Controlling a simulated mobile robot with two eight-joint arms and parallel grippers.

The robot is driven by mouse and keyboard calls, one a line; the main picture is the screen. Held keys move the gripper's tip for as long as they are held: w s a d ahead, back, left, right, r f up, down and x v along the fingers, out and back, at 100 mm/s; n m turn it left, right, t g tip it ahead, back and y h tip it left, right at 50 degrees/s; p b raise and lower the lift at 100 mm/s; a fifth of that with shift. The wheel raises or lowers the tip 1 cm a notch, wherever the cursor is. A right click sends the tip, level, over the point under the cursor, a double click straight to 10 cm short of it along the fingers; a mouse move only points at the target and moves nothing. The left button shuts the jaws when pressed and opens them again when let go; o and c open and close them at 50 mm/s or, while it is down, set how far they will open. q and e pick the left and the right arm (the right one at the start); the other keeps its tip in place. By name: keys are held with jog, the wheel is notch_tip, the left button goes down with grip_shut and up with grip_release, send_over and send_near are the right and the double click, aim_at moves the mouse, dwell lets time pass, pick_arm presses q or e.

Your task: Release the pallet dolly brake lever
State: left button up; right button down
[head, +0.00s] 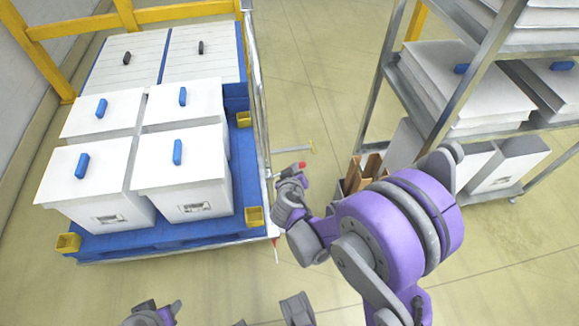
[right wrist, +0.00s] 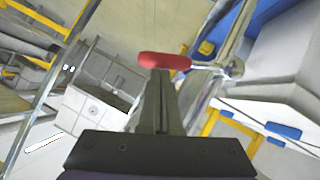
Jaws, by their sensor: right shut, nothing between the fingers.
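The pallet dolly (head: 165,240) with a blue deck stands at the left in the head view, loaded with white lidded boxes. A thin lever with a red tip (head: 302,164) sticks out from its right side. My right gripper (head: 288,178) is shut and empty beside this lever. In the right wrist view the red grip (right wrist: 164,61) lies across the tips of the shut fingers (right wrist: 160,78), not between them; whether they touch cannot be told. Its thin rod runs right to the metal frame. Grey parts of my left gripper (head: 152,314) show at the bottom edge; its jaws are unclear.
A second red-tipped piece (head: 275,242) is at the dolly's near right corner. A T-shaped metal bar (head: 310,148) juts from its right side. A metal shelf rack (head: 375,95) with white boxes stands at the right. Floor between is mostly clear.

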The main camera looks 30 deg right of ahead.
pick_arm(q)
jog(key=shift+f, duration=0.15)
pick_arm(e)
jog(key=shift+s+d+f, duration=0.1)
jog(key=shift+d+f, duration=0.15)
jog(key=shift+f, duration=0.05)
dwell(0.3)
jog(key=shift+r, duration=0.1)
